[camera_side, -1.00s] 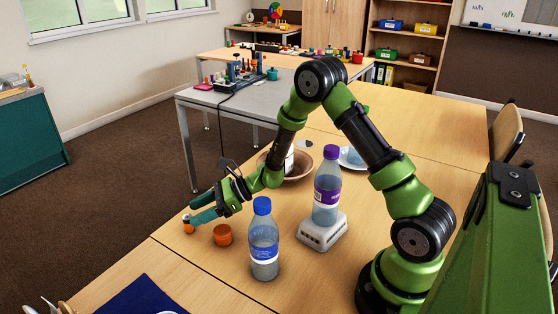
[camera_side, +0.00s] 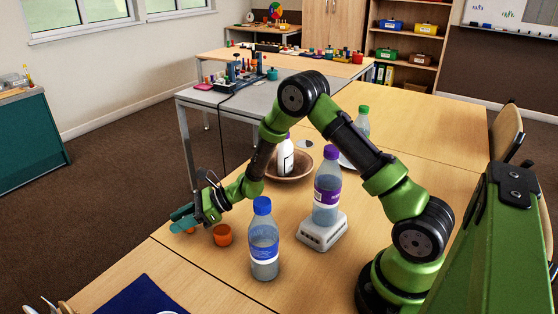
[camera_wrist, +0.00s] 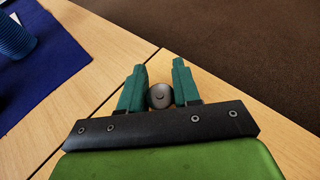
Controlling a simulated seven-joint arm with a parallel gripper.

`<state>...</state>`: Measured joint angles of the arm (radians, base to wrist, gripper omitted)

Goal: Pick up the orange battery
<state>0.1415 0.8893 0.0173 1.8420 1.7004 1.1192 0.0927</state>
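The orange battery (camera_side: 191,230) is mostly hidden behind my gripper in the side view; only a bit of orange shows at the table's left edge. In the wrist view a round grey end with a small centre mark, seemingly the battery's top (camera_wrist: 160,96), sits between my two teal fingers. My gripper (camera_side: 181,220) reaches out low and nearly level over the table. In the wrist view my gripper (camera_wrist: 160,72) has one finger on each side of the grey end, very close to it. I cannot tell whether they touch it.
An orange cup (camera_side: 222,236) stands just right of my gripper. A blue-capped bottle (camera_side: 264,245) is nearer the camera. A purple-capped bottle (camera_side: 327,190) stands on a white scale (camera_side: 323,232). A brown bowl (camera_side: 290,176) lies behind. A blue mat (camera_side: 145,297) is at the front.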

